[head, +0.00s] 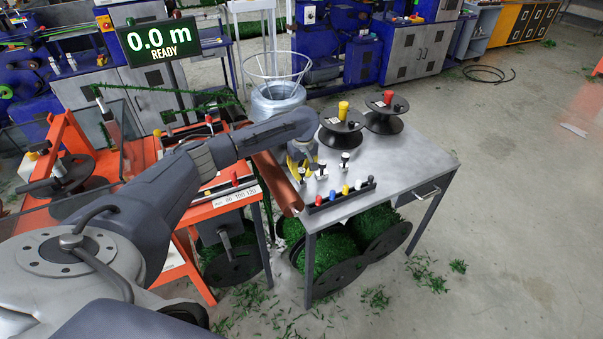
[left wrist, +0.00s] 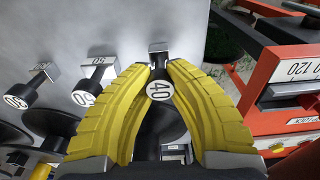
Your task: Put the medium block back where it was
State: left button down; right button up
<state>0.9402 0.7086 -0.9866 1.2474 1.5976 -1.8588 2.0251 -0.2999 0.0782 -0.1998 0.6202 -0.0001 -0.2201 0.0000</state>
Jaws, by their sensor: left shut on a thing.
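My left gripper (head: 300,160) points down over the left part of the grey metal table. In the left wrist view its yellow fingers (left wrist: 159,75) are shut around the black knob of a block labelled 40 (left wrist: 159,90), whose metal end (left wrist: 158,47) shows beyond the fingertips. This is the middle number of the three blocks in view. The block labelled 50 (left wrist: 97,68) and the block labelled 30 (left wrist: 30,88) stand beside it in a row, apart from the fingers. I cannot tell whether the held block touches the table. My right gripper is not in view.
The grey table (head: 415,165) carries a spool with a yellow knob (head: 342,125), a spool with a red knob (head: 385,112) and a rack of coloured knobs (head: 340,196) at its front edge. An orange machine (head: 215,205) stands left. A display (head: 158,41) reads 0.0 m READY.

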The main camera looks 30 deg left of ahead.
aim_at(303, 172)
pick_arm(q)
jog(key=shift+f, duration=0.15)
jog(key=c, duration=1.4)
grip_release()
jog(key=shift+o, duration=0.2)
notch_tip(303, 172, up, 12)
jog(key=shift+s+d, duration=0.3)
jog(key=shift+d, duration=0.15)
